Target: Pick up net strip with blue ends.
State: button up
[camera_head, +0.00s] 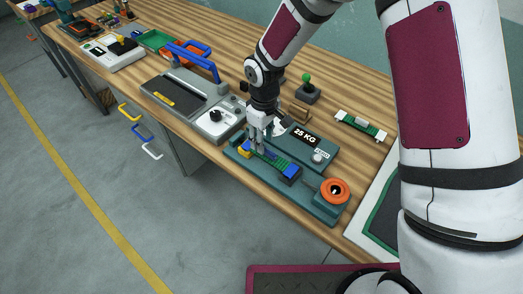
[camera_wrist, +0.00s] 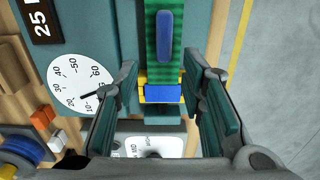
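The green net strip with blue ends (camera_head: 279,163) lies along a teal fixture (camera_head: 327,208) marked 25 KG. One blue end (camera_head: 291,171) sits in a dark clamp at the near right. In the wrist view the green strip (camera_wrist: 165,16) runs down from the top, with a long blue piece on it and a blue block (camera_wrist: 162,94) beside a yellow part. My gripper (camera_head: 257,146) points down over the fixture's left end, near the yellow part. In the wrist view my gripper (camera_wrist: 160,72) is open, one finger on each side of the strip's line, with nothing held.
Another green strip with white ends (camera_head: 361,125) lies at the back. An orange ring (camera_head: 335,192) is on the fixture's right. A grey machine with a blue handle (camera_head: 194,58) stands left. A dial (camera_wrist: 82,84) is close to my left finger. The bench edge is near.

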jog(key=f, duration=0.3)
jog(key=shift+s+f+p, duration=0.15)
jog(key=shift+s+p, duration=0.15)
jog(key=shift+p, duration=0.1)
jog(key=shift+f, duration=0.45)
jog(key=shift+w, duration=0.1)
jog(key=c, duration=0.8)
jog(key=shift+o, duration=0.2)
jog(key=shift+r, duration=0.2)
